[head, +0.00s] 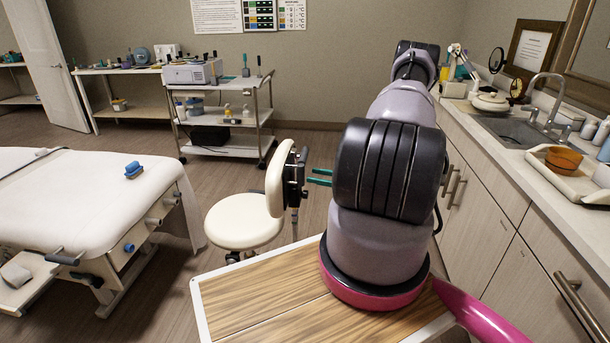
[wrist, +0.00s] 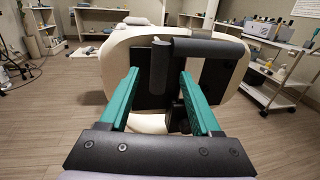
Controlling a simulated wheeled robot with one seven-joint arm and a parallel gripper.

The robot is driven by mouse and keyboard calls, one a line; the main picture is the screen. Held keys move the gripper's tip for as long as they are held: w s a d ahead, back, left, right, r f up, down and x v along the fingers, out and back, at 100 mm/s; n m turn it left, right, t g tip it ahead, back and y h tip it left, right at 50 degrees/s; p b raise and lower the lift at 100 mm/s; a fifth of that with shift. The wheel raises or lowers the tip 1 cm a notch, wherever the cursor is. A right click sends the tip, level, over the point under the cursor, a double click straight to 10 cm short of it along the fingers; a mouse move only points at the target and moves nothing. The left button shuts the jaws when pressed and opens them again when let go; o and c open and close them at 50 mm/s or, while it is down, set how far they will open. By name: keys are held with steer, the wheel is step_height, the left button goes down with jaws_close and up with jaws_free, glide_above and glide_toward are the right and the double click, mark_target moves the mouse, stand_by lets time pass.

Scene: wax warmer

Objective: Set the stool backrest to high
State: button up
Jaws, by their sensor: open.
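The cream stool (head: 240,222) stands left of my arm in the head view, its upright backrest (head: 276,180) on the side toward my gripper (head: 312,177). In the wrist view the rear of the backrest (wrist: 116,50) fills the middle. It carries a black back plate and a dark grey bracket (wrist: 207,47) with a rounded, downward-hanging piece (wrist: 161,66). The teal fingers of my gripper (wrist: 160,82) are open, one on each side of that hanging piece. I cannot tell whether they touch anything. The post below is partly hidden.
A white treatment bed (head: 85,195) is at the left. A wheeled cart (head: 222,147) stands behind the stool. A counter with a sink (head: 515,125) runs along the right. A wood-topped surface (head: 260,295) lies in front. Open floor lies between bed and stool.

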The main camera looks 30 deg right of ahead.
steer(key=shift+v, duration=2.25)
steer(key=s+a+r+n+g+h, duration=0.1)
steer(key=a+r+n+g, duration=0.6)
steer(key=r, duration=0.6)
steer(key=s+a+r+n+g+h, duration=0.1)
steer(key=a+r+n+g, duration=0.55)
steer(key=r, duration=0.65)
steer(key=s+a+r+n+t+h, duration=0.4)
steer(key=s+r, duration=0.4)
steer(key=r, duration=0.1)
steer(key=s+a+r+n+t+h, duration=0.4)
steer(key=s+a+r+n, duration=0.1)
steer(key=s+r, duration=0.4)
steer(key=shift+s+a+r+h, duration=0.2)
steer(key=shift+a+r+h, duration=0.1)
steer(key=shift+r+h, duration=0.15)
